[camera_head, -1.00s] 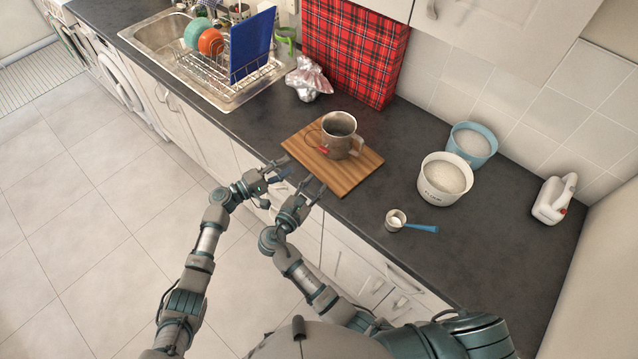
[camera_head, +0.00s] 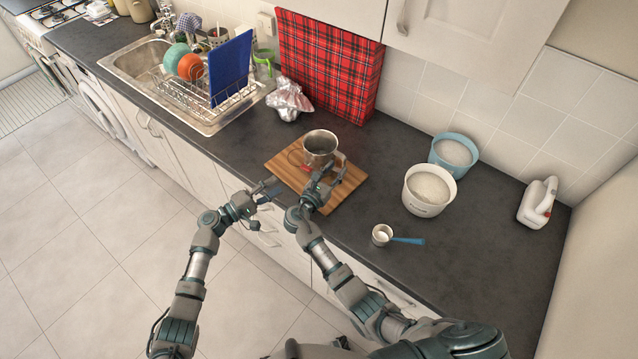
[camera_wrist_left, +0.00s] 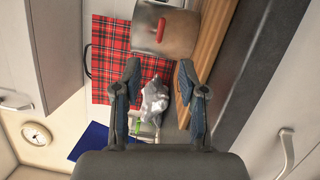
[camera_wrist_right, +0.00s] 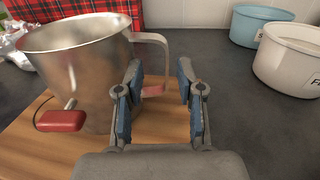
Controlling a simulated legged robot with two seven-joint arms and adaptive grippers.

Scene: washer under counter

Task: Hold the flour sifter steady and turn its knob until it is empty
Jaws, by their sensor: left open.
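The metal flour sifter (camera_head: 320,143) stands upright on a wooden board (camera_head: 284,175). Its red knob shows on its side in the right wrist view (camera_wrist_right: 60,120) and the left wrist view (camera_wrist_left: 178,24). The sifter's handle (camera_wrist_right: 163,50) is on the side away from the knob, towards my right gripper. My right gripper (camera_head: 327,180) is open, close to the handle; in its wrist view the handle's lower part shows between the fingers, without a clear grip. My left gripper (camera_head: 268,188) is open and empty by the board's front left edge, apart from the sifter.
A white flour tub (camera_head: 428,208) and a blue tub (camera_head: 453,152) stand right of the board. A small scoop with a blue handle (camera_head: 408,240) lies near the counter's front. Crumpled foil (camera_head: 288,99) and a dish rack (camera_head: 205,100) are at the left.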

